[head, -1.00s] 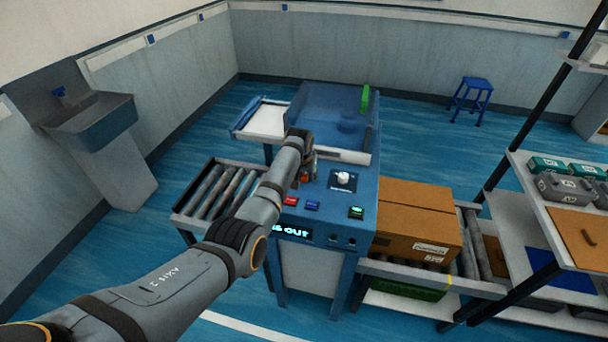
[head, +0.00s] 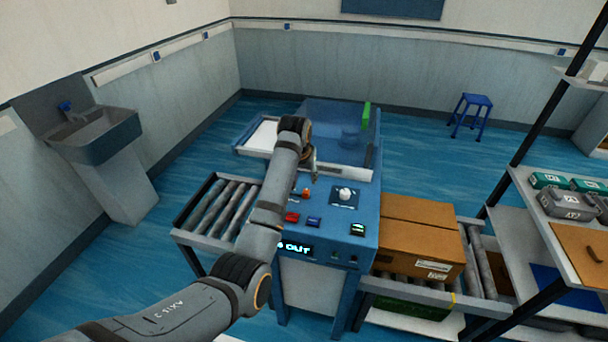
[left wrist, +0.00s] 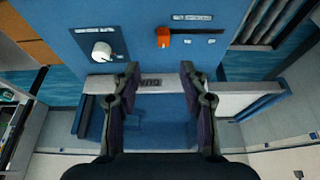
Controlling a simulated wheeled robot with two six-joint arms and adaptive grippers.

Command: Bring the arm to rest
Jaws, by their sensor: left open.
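My left arm (head: 255,240) reaches from the lower left of the head view up over the blue machine (head: 330,222). My left gripper (head: 314,172) hangs above the machine's top, partly hidden behind its own wrist. In the left wrist view my left gripper (left wrist: 157,85) is open, its two fingers apart with nothing between them. Beyond the fingers lie the machine's blue panel, a white knob (left wrist: 102,51) and an orange switch (left wrist: 163,38). The knob also shows in the head view (head: 345,195). My right gripper is not in view.
A roller conveyor (head: 222,208) stands left of the machine. Cardboard boxes (head: 418,240) sit on a conveyor to the right. A shelf rack (head: 510,225) with grey and green cases stands at the far right. A sink (head: 100,135) is at the left wall. A display reads "OUT".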

